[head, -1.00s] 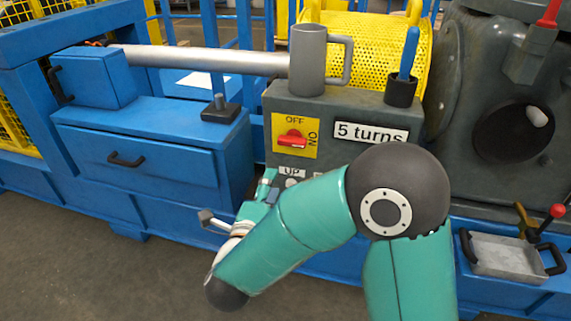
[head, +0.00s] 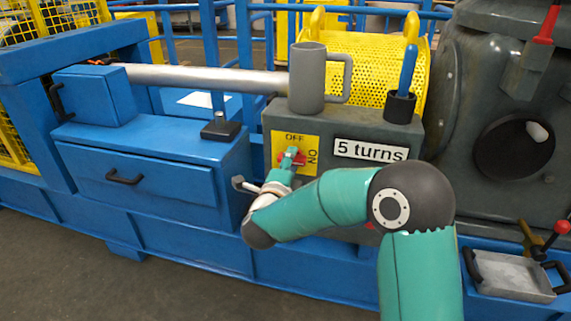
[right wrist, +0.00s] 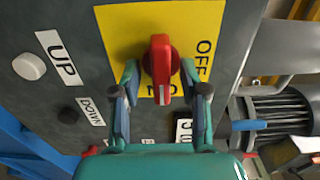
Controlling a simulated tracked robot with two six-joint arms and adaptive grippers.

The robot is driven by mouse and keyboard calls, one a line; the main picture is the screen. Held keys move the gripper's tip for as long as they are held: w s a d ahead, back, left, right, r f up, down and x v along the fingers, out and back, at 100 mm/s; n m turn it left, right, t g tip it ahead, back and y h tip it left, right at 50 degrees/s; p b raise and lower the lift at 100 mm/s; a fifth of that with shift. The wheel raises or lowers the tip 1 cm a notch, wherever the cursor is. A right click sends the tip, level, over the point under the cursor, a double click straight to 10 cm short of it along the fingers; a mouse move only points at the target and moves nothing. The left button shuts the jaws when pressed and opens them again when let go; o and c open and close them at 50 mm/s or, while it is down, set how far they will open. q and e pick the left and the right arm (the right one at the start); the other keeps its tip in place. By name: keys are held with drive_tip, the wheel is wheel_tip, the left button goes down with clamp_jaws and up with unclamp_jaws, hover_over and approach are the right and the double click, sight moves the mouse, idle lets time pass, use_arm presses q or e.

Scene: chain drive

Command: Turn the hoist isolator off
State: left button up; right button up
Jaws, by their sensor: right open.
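The hoist isolator is a red rotary handle (right wrist: 160,62) on a yellow plate (right wrist: 125,28) marked OFF and ON, fixed to the grey box. In the head view the yellow plate (head: 281,141) is partly covered by my right gripper (head: 291,156). The handle lies crosswise, along the ON direction, not toward OFF at the top. In the right wrist view my right gripper (right wrist: 160,72) is open, with one finger on each side of the handle. I cannot tell whether the fingers touch it. My left gripper is not in view.
A grey mug (head: 308,80) and a black holder with a blue-handled tool (head: 407,70) stand on the box. An UP button (right wrist: 29,66) and a DOWN button (right wrist: 68,115) sit beside the plate. A "5 turns" label (head: 371,150) is to the right.

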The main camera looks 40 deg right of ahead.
drive_tip(key=shift+w+d, duration=0.4)
drive_tip(key=shift+d, duration=0.05)
